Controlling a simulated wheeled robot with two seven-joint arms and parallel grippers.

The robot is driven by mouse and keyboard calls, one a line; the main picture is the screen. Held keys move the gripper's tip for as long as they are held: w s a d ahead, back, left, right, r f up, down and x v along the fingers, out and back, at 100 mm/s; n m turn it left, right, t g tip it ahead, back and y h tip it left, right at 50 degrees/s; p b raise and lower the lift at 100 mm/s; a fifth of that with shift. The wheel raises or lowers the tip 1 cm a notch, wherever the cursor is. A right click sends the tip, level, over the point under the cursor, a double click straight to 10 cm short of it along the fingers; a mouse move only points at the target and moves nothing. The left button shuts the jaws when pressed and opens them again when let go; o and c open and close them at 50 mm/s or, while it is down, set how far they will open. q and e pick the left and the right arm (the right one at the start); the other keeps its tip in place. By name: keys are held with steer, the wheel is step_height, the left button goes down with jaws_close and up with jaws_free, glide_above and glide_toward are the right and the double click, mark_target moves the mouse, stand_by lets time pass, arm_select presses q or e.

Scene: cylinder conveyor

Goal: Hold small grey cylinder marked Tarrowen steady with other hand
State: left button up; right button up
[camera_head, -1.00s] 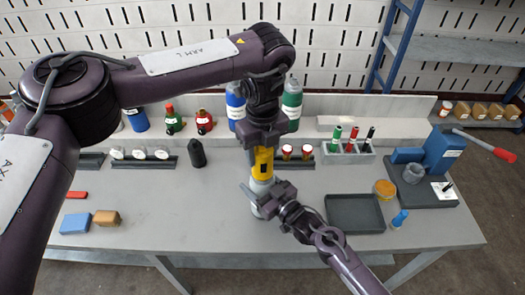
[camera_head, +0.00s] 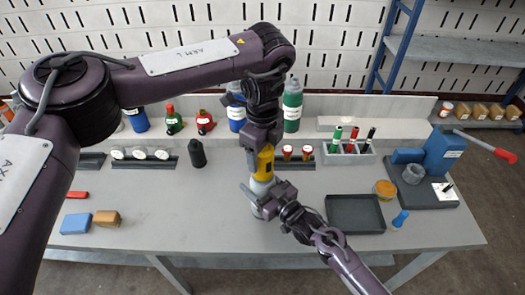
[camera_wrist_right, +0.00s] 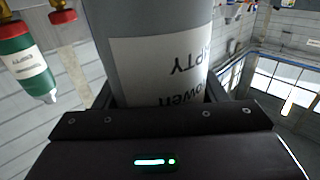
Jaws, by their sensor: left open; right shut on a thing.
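The grey cylinder marked Tarrowen (camera_head: 261,187) stands on the bench in front of the middle. My right gripper (camera_head: 259,199) is shut around its side. In the right wrist view the cylinder (camera_wrist_right: 145,20) fills the space between the fingers, and its white label, upside down, shows "owen" and part of "EMPTY". My left gripper (camera_head: 262,147) points down from above and is open. A yellow part with a dark patch (camera_head: 265,163) lies between the left gripper and the cylinder's top; I cannot tell whether it touches the cylinder. The left fingertips are hard to make out.
A dark empty tray (camera_head: 355,214) lies to the right, with an orange round pot (camera_head: 385,189) and a blue item (camera_head: 400,219) beside it. A black bottle (camera_head: 197,153) stands to the left. Blue (camera_head: 75,223) and brown (camera_head: 106,218) blocks lie at the left front.

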arm_select(q)
steer(key=shift+r, duration=0.1)
steer(key=shift+r, duration=1.2)
steer(key=m, duration=0.4)
steer(key=shift+m, duration=1)
steer(key=shift+m, duration=1.1)
steer(key=m, duration=0.3)
steer(key=shift+m, duration=0.4)
